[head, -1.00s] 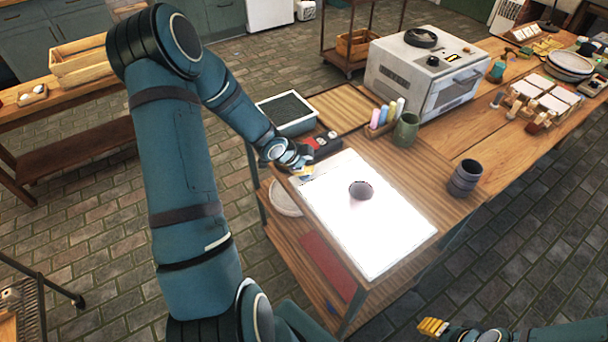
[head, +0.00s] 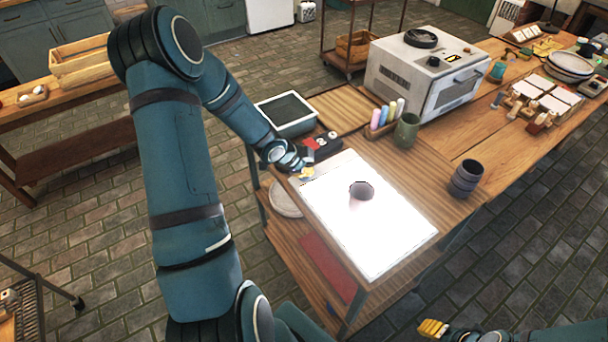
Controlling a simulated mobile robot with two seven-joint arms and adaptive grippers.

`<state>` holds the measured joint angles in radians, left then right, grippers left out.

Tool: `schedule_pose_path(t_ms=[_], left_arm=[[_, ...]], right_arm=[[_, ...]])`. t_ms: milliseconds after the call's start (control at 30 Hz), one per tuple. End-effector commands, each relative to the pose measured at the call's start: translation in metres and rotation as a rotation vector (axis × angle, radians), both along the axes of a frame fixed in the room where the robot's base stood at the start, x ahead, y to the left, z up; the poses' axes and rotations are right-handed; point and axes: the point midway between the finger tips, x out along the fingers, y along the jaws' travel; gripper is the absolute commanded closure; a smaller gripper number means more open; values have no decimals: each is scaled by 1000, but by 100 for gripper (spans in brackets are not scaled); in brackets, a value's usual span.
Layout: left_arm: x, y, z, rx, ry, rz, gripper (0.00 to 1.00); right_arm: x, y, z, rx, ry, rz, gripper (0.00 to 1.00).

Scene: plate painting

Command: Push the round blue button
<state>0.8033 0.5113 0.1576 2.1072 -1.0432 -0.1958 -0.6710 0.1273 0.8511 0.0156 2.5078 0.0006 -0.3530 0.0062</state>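A dark button box (head: 325,149) sits at the back left of the glowing white panel, with a red button and pale round tops showing. I cannot make out a round blue button; my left gripper and wrist cover the near end of the box. My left gripper (head: 306,173) is low beside the panel's left corner, at the near end of the box. Its yellow fingertips are small, and I cannot tell whether they are open or shut. My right gripper (head: 432,328) is at the bottom right, away from the table, with its yellow fingers close together.
The glowing panel (head: 395,235) bears a grey cup (head: 361,191). A dark-topped tray (head: 287,112) stands behind my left wrist. Colored bottles (head: 385,115), a green cup (head: 406,131) and a white kiln (head: 425,75) stand behind. A dark cup (head: 465,178) is at right.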

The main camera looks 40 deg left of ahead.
Motion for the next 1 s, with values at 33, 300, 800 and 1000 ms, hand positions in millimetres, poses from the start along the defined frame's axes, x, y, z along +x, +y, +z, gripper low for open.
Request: schedule_pose_path(t_ms=[33, 300, 800, 1000], left_arm=[[0, 0, -1, 0, 0, 0, 100], [0, 0, -2, 0, 0, 0, 100], [0, 0, 18, 0, 0, 0, 100], [0, 0, 16, 0, 0, 0, 100]], right_arm=[[0, 0, -1, 0, 0, 0, 53], [0, 0, -1, 0, 0, 0, 53], [0, 0, 19, 0, 0, 0, 53], [0, 0, 18, 0, 0, 0, 53]])
